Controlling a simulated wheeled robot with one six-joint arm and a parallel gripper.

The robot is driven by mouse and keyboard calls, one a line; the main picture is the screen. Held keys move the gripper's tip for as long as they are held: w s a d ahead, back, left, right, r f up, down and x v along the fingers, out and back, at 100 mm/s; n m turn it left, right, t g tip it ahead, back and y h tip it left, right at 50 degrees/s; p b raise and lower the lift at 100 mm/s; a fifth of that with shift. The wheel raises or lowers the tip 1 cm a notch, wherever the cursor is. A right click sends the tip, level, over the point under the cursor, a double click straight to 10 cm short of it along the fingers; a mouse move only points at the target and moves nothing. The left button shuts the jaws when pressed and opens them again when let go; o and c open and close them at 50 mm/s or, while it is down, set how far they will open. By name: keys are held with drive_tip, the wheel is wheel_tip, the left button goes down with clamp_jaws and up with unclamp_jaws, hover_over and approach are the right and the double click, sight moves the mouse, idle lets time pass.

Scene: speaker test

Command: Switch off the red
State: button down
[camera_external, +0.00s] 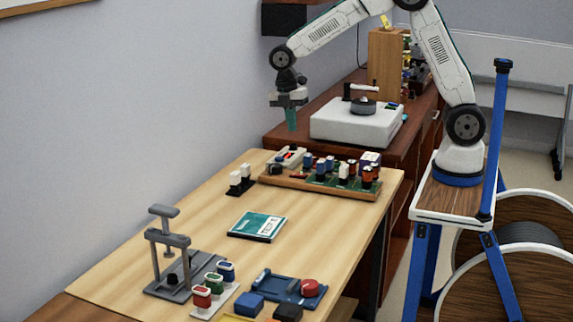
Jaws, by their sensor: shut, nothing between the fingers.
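A round red button-like part (310,288) sits on a blue device to the right. Whether either red thing is on or off is too small to tell. My gripper (292,126) points down near the table's far end, above and behind the board of parts. It is shut and empty, far from both red things.
A grey press-like stand (168,252) rises left of the coloured row. A teal booklet (257,226) lies mid-table. A tray of upright parts (322,178) and black-and-white pieces (240,180) are farther back. A white box (355,125) stands on the rear cabinet. The left table surface is clear.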

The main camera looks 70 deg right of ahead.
sight(303, 174)
idle(0.3)
drive_tip(key=shift+s+r, duration=0.15)
drive_tip(key=shift+s, duration=0.55)
drive_tip(key=f, duration=0.4)
drive_tip(key=s+f, duration=0.1)
drive_tip(key=f, duration=0.4)
drive_tip(key=s+f, duration=0.1)
drive_tip(key=f, duration=0.4)
drive_tip(key=shift+s+f, duration=0.15)
drive_tip(key=shift+f, duration=0.05)
